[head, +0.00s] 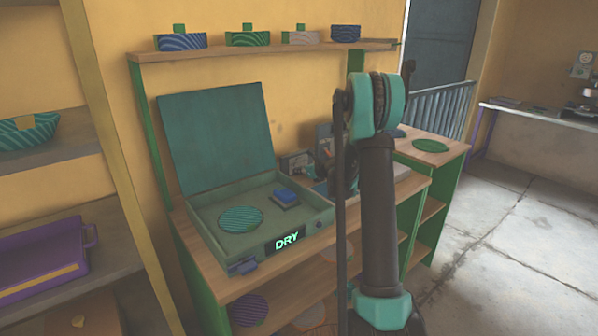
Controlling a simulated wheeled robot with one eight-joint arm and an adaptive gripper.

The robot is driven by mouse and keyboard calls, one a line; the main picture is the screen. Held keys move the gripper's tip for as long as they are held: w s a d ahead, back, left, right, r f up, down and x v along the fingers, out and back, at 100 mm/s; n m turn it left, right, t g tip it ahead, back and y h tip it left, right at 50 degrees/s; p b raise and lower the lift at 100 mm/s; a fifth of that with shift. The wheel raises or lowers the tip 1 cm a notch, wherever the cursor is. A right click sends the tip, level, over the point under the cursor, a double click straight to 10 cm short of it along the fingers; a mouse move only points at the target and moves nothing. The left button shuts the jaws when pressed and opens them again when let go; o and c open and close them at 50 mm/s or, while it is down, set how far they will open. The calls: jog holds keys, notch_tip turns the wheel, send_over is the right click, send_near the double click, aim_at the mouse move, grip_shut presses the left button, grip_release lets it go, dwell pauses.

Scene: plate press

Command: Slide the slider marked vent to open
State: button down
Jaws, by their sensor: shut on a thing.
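The slider marked vent cannot be made out in the head view. A blue-grey machine (324,147) stands on the bench, partly behind my arm; any slider on it is hidden or too small to tell. A small grey device (296,163) stands just left of it. My raised arm crosses the middle right of the view. My gripper cannot be made out; it seems hidden behind my arm, so its contact with the slider does not show.
An open green case (214,228) with a lit DRY sign (287,242) sits on the bench (275,262). It holds a striped disc (240,219) and a blue block (285,196). A shelf (270,49) hangs above. Open floor (515,245) lies right.

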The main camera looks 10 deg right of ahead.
jog(key=shift+w+d, duration=0.5)
jog(key=shift+d, duration=0.35)
jog(key=shift+w+d, duration=0.5)
jog(key=shift+d, duration=0.35)
jog(key=shift+w+d, duration=0.5)
jog(key=shift+d, duration=0.35)
jog(key=c, duration=1.6)
grip_release()
jog(key=shift+d, duration=0.1)
jog(key=shift+o, duration=0.2)
jog(key=v, duration=1.2)
